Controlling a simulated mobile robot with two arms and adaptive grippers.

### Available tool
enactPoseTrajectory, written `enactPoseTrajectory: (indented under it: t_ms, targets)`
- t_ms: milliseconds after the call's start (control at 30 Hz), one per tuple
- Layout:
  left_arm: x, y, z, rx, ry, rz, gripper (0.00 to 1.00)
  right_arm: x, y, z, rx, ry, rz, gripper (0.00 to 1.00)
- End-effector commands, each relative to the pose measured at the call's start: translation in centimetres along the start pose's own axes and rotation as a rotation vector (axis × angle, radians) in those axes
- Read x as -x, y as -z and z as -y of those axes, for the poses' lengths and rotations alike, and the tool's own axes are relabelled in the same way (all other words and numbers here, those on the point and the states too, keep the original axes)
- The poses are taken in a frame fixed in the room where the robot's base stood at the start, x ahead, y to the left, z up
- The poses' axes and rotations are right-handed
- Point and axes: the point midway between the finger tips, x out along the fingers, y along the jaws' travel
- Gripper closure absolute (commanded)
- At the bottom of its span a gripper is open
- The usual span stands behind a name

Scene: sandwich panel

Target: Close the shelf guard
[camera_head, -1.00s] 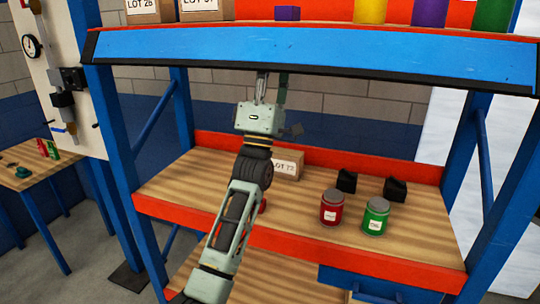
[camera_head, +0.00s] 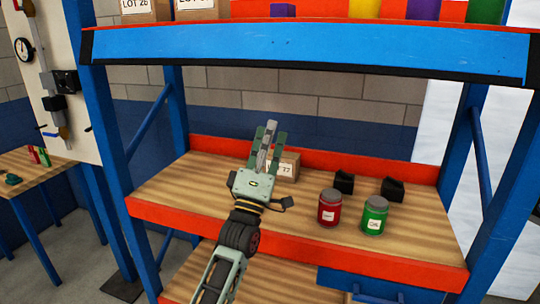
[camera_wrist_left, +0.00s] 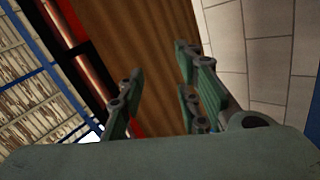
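The shelf guard, as I take it, is the long blue panel (camera_head: 300,48) along the front of the upper shelf in the head view. It has a dark lower edge, and I cannot tell whether it is fully upright or latched. My left gripper (camera_head: 268,138) is below the panel, apart from it, over the lower shelf, with its fingers pointing up and away. In the left wrist view the two fingers (camera_wrist_left: 155,85) stand apart with nothing between them, so it is open. My right gripper is not in view.
The lower shelf (camera_head: 170,195) holds a cardboard box (camera_head: 287,168), a red can (camera_head: 330,208), a green can (camera_head: 374,216) and two black bins. Boxes and coloured containers stand on the upper shelf. Blue posts (camera_head: 100,130) flank the rack. A side table (camera_head: 30,165) is at left.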

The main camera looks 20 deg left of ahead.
Motion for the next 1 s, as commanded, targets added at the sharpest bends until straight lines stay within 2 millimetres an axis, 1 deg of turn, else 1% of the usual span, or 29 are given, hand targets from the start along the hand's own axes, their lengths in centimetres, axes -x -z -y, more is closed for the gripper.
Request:
enactPoseTrajectory:
  t_ms: [33, 200, 400, 867, 933, 1000]
  targets:
    - [0.6, -0.3, 0.8, -0.016, 0.027, 0.01, 0.69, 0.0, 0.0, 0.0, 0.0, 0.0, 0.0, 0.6]
    - [1.9, -1.0, 2.7, -0.061, 0.09, 0.035, 0.69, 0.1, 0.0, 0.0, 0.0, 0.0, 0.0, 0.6]
    - [2.7, -1.3, 3.7, -0.086, 0.126, 0.05, 0.69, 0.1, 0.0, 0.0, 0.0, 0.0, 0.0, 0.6]
    - [2.8, -1.4, 3.8, -0.088, 0.128, 0.051, 0.69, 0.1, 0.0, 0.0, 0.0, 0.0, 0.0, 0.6]
    - [2.6, -1.3, 3.5, -0.081, 0.12, 0.05, 0.69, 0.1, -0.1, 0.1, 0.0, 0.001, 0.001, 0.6]
    - [2.4, -1.1, 2.8, -0.063, 0.099, 0.046, 0.69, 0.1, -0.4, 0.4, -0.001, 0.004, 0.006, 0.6]
